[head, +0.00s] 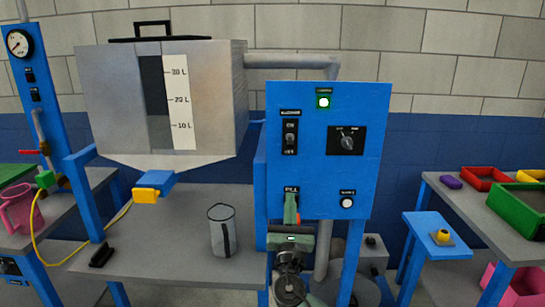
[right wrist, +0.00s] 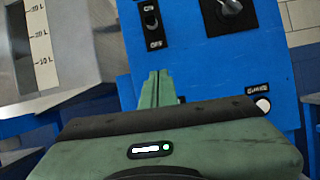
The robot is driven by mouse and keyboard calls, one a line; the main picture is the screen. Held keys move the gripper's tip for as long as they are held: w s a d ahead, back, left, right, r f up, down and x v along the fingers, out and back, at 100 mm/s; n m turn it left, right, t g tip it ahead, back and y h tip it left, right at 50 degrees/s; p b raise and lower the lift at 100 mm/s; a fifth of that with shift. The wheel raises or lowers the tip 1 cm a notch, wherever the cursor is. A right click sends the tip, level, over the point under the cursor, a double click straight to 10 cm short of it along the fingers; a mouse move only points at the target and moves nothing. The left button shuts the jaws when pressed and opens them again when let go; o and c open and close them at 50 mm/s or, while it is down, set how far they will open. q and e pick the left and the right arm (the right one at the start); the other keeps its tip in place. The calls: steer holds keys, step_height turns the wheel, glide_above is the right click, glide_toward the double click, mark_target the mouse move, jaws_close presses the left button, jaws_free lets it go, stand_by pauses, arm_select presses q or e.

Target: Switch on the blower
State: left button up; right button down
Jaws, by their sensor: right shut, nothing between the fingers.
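The blue control panel (head: 325,180) stands right of the tank. The same switch shows in the right wrist view (right wrist: 152,24). I cannot tell which way it is set. My right gripper (head: 291,208) is shut and empty, with green fingers pointing up in front of the lower left of the panel. It covers most of a lower switch labelled FILL. I cannot tell whether the fingertips touch it. My left gripper is not in view.
A metal jug (head: 222,232) is on the grey table (head: 165,262). Side tables flank both sides.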

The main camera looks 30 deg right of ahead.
mark_target(290, 142)
steer(key=shift+a+r+n, duration=0.15)
steer(key=shift+r+n, duration=0.35)
steer(key=shift+r, duration=0.05)
steer(key=shift+w, duration=0.1)
steer(key=p+x, duration=0.1)
steer(key=x, duration=0.4)
steer(key=p+x, duration=0.1)
steer(key=x, duration=0.4)
steer(key=shift+r, duration=0.2)
steer(key=r+p, duration=0.1)
steer(key=r, duration=0.1)
steer(key=s+r+p, duration=0.1)
steer(key=shift+a+r+p, duration=0.25)
steer(key=shift+r+p, duration=0.05)
steer(key=shift+r, duration=0.1)
steer(key=shift+w+f, duration=0.1)
